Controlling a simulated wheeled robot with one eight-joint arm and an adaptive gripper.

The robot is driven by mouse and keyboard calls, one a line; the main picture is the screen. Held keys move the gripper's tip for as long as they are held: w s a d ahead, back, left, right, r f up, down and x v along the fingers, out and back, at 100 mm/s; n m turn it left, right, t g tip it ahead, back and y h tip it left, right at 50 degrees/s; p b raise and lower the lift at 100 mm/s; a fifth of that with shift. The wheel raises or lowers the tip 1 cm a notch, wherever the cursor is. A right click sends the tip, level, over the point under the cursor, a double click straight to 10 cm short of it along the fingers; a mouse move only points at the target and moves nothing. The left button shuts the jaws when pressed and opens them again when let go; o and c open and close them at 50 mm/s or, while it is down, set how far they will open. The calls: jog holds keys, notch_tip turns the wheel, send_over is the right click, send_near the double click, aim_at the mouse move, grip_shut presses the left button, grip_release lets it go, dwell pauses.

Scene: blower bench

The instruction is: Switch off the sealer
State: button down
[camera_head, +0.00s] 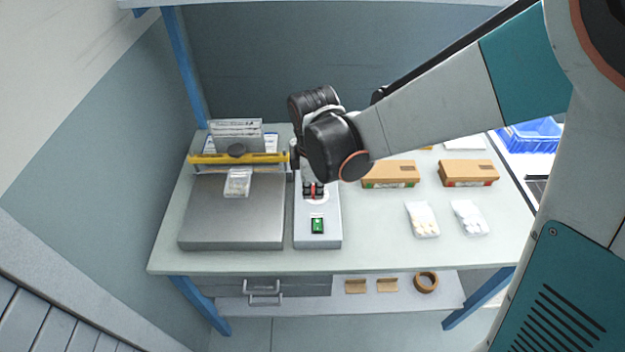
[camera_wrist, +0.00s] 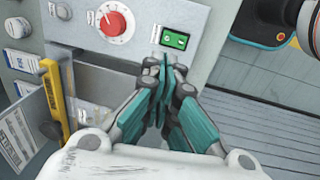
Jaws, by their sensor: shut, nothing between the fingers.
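The sealer (camera_head: 232,222) is a grey flat-topped machine with a yellow bar (camera_head: 215,159) at the left of the bench. Beside it is a light grey control box (camera_head: 318,241) with a green rocker switch (camera_head: 317,225) near its front end. The switch also shows in the wrist view (camera_wrist: 174,40), next to a red knob (camera_wrist: 112,23) on a white dial. My gripper (camera_wrist: 165,62) is shut and empty, its tips close to the switch in the wrist view; contact cannot be told.
A small clear packet (camera_head: 237,183) lies at the yellow bar. Cardboard boxes (camera_head: 390,175) and clear bags (camera_head: 422,219) sit to the right on the bench (camera_head: 375,250). A tape roll (camera_head: 426,282) lies on the lower shelf. The bench front right of the control box is clear.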

jog(key=shift+w+r+p, duration=0.2)
jog(key=shift+r+p, duration=0.55)
jog(key=shift+r, duration=0.8)
